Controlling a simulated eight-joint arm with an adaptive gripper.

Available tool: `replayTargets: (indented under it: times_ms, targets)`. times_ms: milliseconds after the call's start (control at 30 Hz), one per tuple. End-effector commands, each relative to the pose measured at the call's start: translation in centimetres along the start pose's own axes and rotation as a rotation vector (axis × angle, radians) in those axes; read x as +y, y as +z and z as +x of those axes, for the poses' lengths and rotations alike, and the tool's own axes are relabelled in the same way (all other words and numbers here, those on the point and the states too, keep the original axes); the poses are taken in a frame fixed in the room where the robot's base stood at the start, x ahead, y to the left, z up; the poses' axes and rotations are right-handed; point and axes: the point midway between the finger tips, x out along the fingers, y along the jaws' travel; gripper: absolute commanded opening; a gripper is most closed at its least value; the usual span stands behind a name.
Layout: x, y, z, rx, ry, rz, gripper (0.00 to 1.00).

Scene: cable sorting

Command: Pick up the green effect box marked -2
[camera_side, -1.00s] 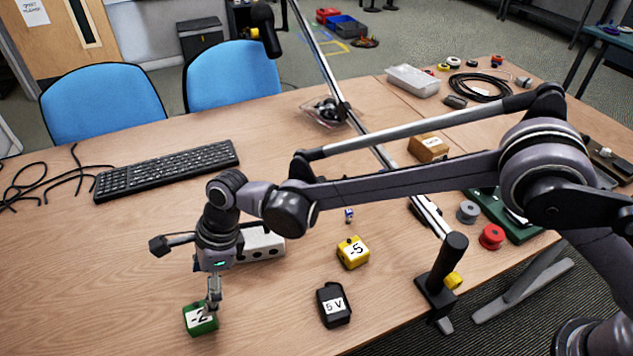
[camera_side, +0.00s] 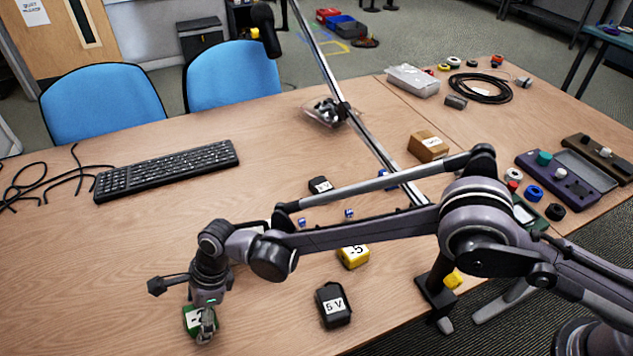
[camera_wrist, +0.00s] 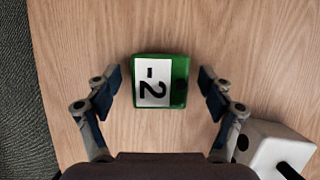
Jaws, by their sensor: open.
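The green effect box (camera_wrist: 178,68) marked -2 lies on the wooden table, its white label facing up in the wrist view. In the side view the green box (camera_side: 190,318) is at the table's front left, partly hidden behind my gripper. My gripper (camera_wrist: 160,85) is open and empty, with one finger on each side of the box and a visible gap to both. In the side view my gripper (camera_side: 207,330) points down at the box; its exact height above the table is hard to tell.
A white block with dark holes (camera_wrist: 275,150) lies close to my right finger. A black 5 V box (camera_side: 333,305) and a yellow -5 box (camera_side: 352,258) stand to the right. A keyboard (camera_side: 168,170) lies behind. The table's edge is close by at the left in the wrist view.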

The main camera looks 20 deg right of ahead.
Motion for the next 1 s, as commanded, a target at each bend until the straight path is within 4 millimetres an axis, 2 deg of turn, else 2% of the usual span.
replayTargets:
  times_ms: [133,167,367,767,867,1000]
  targets:
    - [0.0,0.0,0.0,0.000,0.000,0.000,0.81]
    - [0.0,0.0,0.0,0.000,0.000,0.000,0.75]
    - [0.0,0.0,0.0,0.000,0.000,0.000,0.18]
    - [0.0,0.2,-0.4,0.000,0.000,0.000,0.17]
    - [0.0,0.5,-1.1,0.000,0.000,0.000,0.17]
    - [0.0,1.3,-3.0,0.000,0.000,0.000,0.17]
